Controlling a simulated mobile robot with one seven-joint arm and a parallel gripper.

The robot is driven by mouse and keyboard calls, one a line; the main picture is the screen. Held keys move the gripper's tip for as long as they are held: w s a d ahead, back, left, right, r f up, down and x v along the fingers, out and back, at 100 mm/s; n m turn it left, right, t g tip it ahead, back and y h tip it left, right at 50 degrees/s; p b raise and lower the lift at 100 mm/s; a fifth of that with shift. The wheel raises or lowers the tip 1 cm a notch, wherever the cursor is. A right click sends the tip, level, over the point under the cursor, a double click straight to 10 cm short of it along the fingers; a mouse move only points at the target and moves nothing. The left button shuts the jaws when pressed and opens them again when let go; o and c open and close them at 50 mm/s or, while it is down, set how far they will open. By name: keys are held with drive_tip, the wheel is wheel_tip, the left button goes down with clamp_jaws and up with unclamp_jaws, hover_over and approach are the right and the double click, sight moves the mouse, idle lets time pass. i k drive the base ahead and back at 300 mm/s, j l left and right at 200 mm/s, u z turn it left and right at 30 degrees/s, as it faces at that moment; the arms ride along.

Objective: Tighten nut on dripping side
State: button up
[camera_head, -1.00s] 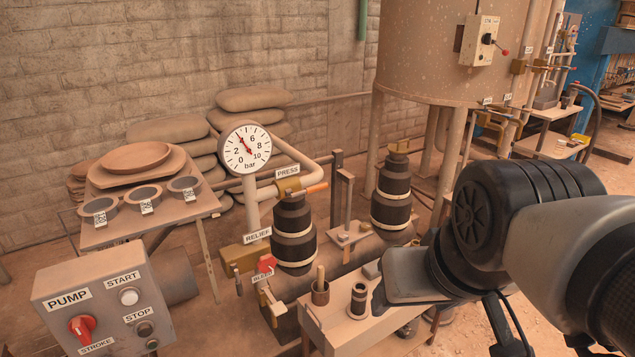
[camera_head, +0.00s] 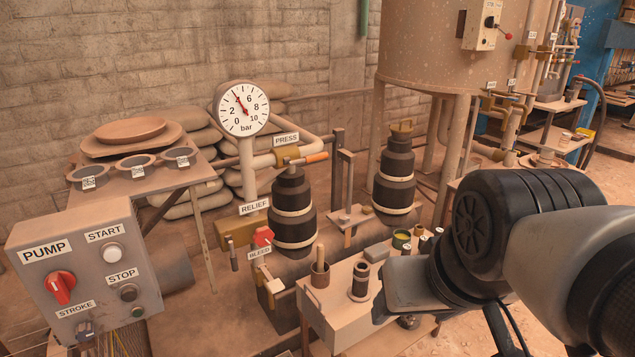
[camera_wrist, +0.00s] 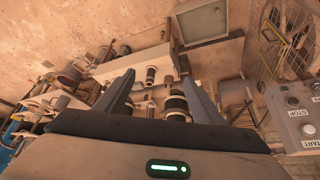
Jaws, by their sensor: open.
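Two black stepped cylinders with pale bands stand on the press body in the head view: the left cylinder (camera_head: 293,212) under the PRESS label, and the right cylinder (camera_head: 395,178) with a brass fitting (camera_head: 401,130) on top. I see no drip at either, and cannot single out the nut. In the wrist view, my gripper (camera_wrist: 158,90) is open and empty, its two dark fingers spread. Dark banded cylinders (camera_wrist: 177,104) show beyond and between the fingers, apart from them. In the head view, my arm comes in from the right and the fingertips cannot be made out.
A PUMP control box (camera_head: 85,270) stands at front left. A pressure gauge (camera_head: 241,108) is behind the left cylinder. A bench (camera_head: 335,315) with cups and small parts is in front. A side table (camera_head: 140,190) holds rings and dishes. A large tank (camera_head: 425,50) stands behind.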

sight(344, 218)
drive_tip(key=i+l+u, duration=0.15)
drive_tip(key=l, duration=0.4)
drive_tip(key=l+u, duration=0.15)
drive_tip(key=l, duration=0.4)
drive_tip(key=i+l+u, duration=0.15)
drive_tip(key=l, duration=0.4)
drive_tip(key=i+l+u, duration=0.3)
drive_tip(key=i, duration=0.15)
drive_tip(key=i+l+u, duration=0.25)
drive_tip(key=i+l, duration=0.1)
drive_tip(key=i, duration=0.1)
